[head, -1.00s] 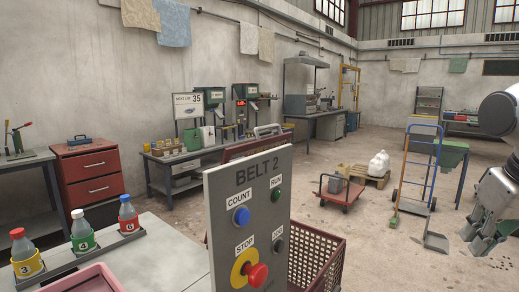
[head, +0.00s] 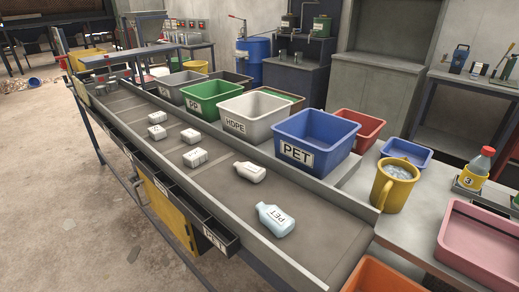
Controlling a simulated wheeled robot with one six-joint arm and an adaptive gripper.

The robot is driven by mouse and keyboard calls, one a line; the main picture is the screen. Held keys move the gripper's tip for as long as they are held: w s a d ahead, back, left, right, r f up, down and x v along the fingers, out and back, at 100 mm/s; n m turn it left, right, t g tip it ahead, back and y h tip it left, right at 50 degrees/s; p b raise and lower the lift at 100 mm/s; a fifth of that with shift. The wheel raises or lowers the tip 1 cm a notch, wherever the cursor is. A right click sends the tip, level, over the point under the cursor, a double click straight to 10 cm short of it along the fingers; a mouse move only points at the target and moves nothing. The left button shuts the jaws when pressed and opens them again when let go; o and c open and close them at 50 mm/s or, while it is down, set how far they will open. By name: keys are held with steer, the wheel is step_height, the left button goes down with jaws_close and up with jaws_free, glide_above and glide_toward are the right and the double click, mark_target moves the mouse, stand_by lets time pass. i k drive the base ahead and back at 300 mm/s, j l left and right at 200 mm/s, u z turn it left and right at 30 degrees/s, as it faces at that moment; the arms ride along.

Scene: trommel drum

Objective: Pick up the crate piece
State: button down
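My gripper is not in view now. No piece in the head view is plainly a crate piece. Several pale, block-like pieces lie spaced along the grey conveyor belt (head: 332,228), among them a nearer block (head: 195,157) and a farther block (head: 156,132); whether one is from a crate I cannot tell. Closer on the belt lie a white bottle (head: 250,171) and a pale blue bottle marked PET (head: 275,219). Small pieces at the far end of the belt are too small to make out.
A blue PET bin (head: 314,141), a white HDPE bin (head: 254,117), a green PP bin (head: 202,99) and other bins stand along the belt's far side. A yellow mug (head: 388,194) and a pink tray (head: 481,246) stand right. Open floor lies left.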

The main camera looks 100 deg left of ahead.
mark_target(196, 157)
steer(key=u, duration=3.5)
steer(key=k, duration=0.35)
steer(key=k+z, duration=0.1)
steer(key=z, duration=0.25)
steer(key=k+z, duration=0.1)
steer(key=z, duration=0.25)
steer(key=k+l+z, duration=0.1)
steer(key=z, duration=0.25)
steer(key=i+j, duration=0.15)
steer(key=j, duration=0.3)
steer(key=i+j, duration=0.15)
steer(key=j, duration=0.3)
steer(key=i+j+z, duration=0.1)
steer(key=j, duration=0.3)
steer(key=i+j, duration=0.2)
steer(key=j, duration=0.3)
steer(key=i+j, duration=0.15)
steer(key=j, duration=0.3)
steer(key=i+j, duration=0.15)
steer(key=j, duration=0.3)
steer(key=i+j+z, duration=0.1)
steer(key=j, duration=0.35)
steer(key=i+j, duration=0.15)
steer(key=j, duration=0.3)
